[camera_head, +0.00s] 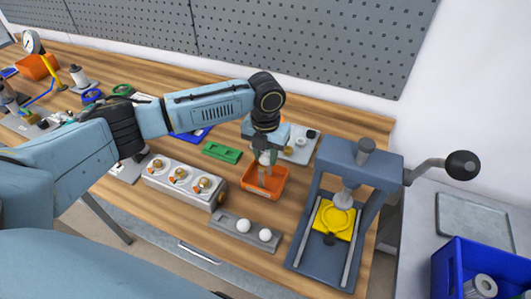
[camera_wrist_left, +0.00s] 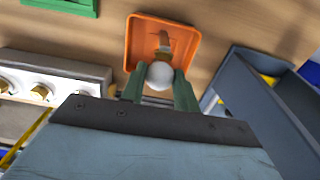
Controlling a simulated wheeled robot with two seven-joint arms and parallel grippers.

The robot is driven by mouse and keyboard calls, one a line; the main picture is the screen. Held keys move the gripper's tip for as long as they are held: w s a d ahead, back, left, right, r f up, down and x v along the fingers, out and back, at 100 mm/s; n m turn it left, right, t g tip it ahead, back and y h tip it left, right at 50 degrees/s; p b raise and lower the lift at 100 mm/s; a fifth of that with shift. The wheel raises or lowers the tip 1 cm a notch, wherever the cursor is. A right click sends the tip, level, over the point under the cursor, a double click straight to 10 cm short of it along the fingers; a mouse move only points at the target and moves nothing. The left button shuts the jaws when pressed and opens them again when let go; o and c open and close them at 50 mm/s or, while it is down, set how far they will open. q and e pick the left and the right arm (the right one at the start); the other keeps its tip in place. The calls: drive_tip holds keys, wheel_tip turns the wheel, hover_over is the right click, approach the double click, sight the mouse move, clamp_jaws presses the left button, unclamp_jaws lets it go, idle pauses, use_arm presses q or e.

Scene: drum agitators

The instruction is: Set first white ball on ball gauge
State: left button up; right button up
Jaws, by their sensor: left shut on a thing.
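My left gripper (camera_head: 265,160) points down over a small orange tray (camera_head: 249,184). In the left wrist view its green fingers (camera_wrist_left: 159,88) are shut on a white ball (camera_wrist_left: 159,76). A brass-coloured piece (camera_wrist_left: 164,44) shows just beyond the ball, over the tray; whether it touches the ball I cannot tell. Two other white balls, a left one (camera_head: 243,225) and a right one (camera_head: 265,234), sit on a grey strip-shaped holder (camera_head: 225,222) in front of the tray. I cannot tell for sure which thing is the ball gauge. My right gripper is not in view.
A blue-grey press (camera_head: 312,240) with a yellow plate (camera_head: 327,222) stands close right of the tray. A grey block (camera_head: 160,178) with several brass-topped fittings stands to the left. A green part (camera_head: 222,152) lies behind. A blue crate (camera_head: 447,270) is at far right.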

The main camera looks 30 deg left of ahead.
use_arm(q)
drive_tip(key=shift+f, duration=0.15)
idle(0.4)
drive_tip(key=o, duration=1.1)
drive_tip(key=shift+c, duration=0.2)
wheel_tip(320, 180, up, 13)
drive_tip(key=shift+r, duration=0.2)
idle(0.5)
